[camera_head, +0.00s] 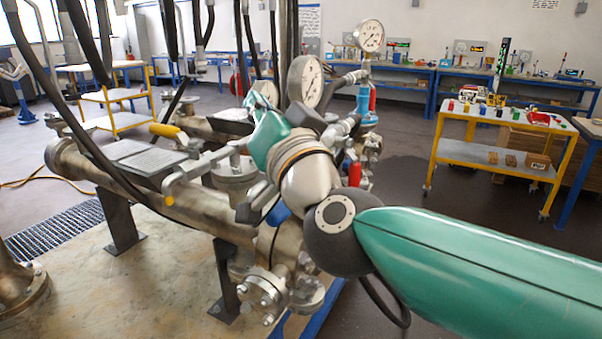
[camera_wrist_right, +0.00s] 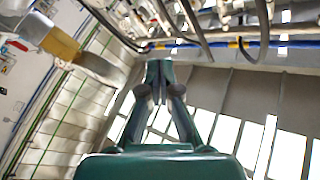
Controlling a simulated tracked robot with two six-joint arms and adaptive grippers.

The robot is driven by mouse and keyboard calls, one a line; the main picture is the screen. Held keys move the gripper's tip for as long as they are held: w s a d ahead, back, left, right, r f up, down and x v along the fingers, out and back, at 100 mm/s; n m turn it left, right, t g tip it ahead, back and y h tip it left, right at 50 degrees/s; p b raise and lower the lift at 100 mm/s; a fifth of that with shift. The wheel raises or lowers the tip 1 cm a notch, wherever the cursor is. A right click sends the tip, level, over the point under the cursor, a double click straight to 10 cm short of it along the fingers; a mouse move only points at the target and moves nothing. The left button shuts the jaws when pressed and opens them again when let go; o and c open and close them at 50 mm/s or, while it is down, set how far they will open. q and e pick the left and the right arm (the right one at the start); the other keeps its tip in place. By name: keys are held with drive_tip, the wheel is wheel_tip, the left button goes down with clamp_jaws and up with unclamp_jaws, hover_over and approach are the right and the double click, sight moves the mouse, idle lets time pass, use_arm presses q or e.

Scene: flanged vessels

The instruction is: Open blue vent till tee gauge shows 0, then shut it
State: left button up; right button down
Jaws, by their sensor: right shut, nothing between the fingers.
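Several round dial gauges stand on the pipework in the head view: a rear one (camera_head: 370,36), a larger middle one (camera_head: 306,80) and a partly hidden one (camera_head: 266,91). I cannot tell which is the tee gauge, and their readings are too small to read. A blue part (camera_head: 278,211) shows under my right wrist, mostly hidden; I cannot tell if it is the vent handle. Another blue fitting (camera_head: 372,97) is below the rear gauge. My right gripper (camera_wrist_right: 158,73) is shut and empty; in the head view its green hand (camera_head: 267,138) is among the pipes. My left gripper is not in view.
A yellow-handled lever (camera_head: 165,130) and a red handle (camera_head: 355,173) sit on the pipework. The big flanged pipe (camera_head: 175,198) runs across the left. Dark hoses hang at the upper left. A yellow cart (camera_head: 478,154) stands right, with open floor before it.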

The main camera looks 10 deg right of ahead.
drive_tip(key=s+d+n+g+y+p, duration=0.3)
drive_tip(key=s+d+n+g+p, duration=0.2)
drive_tip(key=s+d+n+g, duration=0.75)
drive_tip(key=s+d+f+x, duration=0.1)
drive_tip(key=f+x, duration=0.1)
drive_tip(key=x, duration=1.1)
drive_tip(key=shift+f+g, duration=0.15)
drive_tip(key=shift+g, duration=0.2)
drive_tip(key=shift+a+n+b, duration=0.1)
drive_tip(key=shift+n+b, duration=0.2)
drive_tip(key=shift+n, duration=0.05)
